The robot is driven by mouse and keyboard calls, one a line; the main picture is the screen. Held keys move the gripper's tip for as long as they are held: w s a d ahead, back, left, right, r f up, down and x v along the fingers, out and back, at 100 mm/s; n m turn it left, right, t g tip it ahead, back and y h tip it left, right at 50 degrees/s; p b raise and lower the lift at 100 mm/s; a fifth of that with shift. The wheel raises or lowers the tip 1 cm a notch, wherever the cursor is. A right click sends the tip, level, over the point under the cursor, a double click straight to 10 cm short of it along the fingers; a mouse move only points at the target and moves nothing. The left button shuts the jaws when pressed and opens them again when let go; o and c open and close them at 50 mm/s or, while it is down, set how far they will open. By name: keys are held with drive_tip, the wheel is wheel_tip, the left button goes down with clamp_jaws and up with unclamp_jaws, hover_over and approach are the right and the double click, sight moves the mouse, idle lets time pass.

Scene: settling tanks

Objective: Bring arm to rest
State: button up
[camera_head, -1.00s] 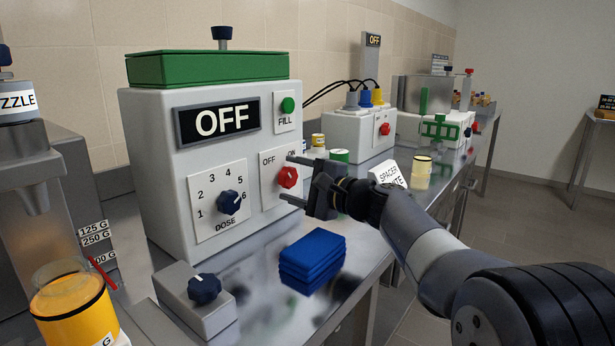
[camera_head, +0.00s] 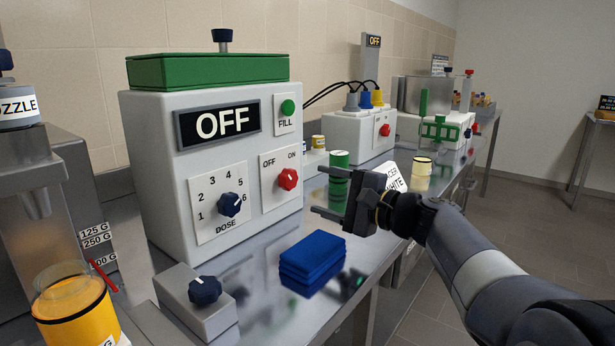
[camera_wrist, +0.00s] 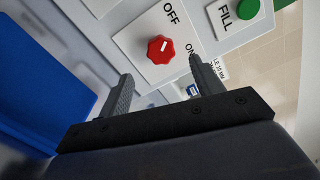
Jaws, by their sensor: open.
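My gripper (camera_head: 322,191) is open and empty in the head view, above the steel bench to the right of the white dosing machine (camera_head: 150,190). Its fingers point left toward the machine's red OFF/ON knob (camera_head: 288,179) and stay clear of it. The machine's display reads OFF (camera_head: 222,123). In the wrist view the open fingers (camera_wrist: 160,85) show with the red knob (camera_wrist: 161,49) beyond them, between the fingers and apart from them. My arm reaches in from the lower right of the head view.
A stack of blue cloths (camera_head: 312,258) lies on the bench below my gripper. A green can (camera_head: 339,168) and a spacer sign (camera_head: 397,177) stand close behind it. A grey box with a dark knob (camera_head: 205,289) is at front left. Open floor lies to the right.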

drive_tip(key=x, duration=0.8)
drive_tip(key=shift+w+a+r, duration=0.1)
drive_tip(key=shift+w+a, duration=0.05)
drive_tip(key=shift+a, duration=0.05)
drive_tip(key=shift+d+r+m+p, duration=0.2)
drive_tip(key=shift+m+p, duration=0.4)
drive_tip(key=shift+p, duration=0.2)
drive_tip(key=m+p, duration=0.5)
drive_tip(key=p, duration=0.2)
drive_tip(key=shift+p, duration=0.3)
drive_tip(key=m+p, duration=0.3)
drive_tip(key=p, duration=0.3)
drive_tip(key=shift+m, duration=0.4)
drive_tip(key=m+p, duration=0.4)
drive_tip(key=p, duration=0.2)
drive_tip(key=shift+d+r+p, duration=0.1)
drive_tip(key=shift+p, duration=0.3)
drive_tip(key=b, duration=0.1)
approach(291, 180)
drive_tip(key=shift+s+d+r, duration=0.1)
drive_tip(key=shift+s+d, duration=0.2)
drive_tip(key=shift+d, duration=0.3)
drive_tip(key=shift+a+r, duration=0.1)
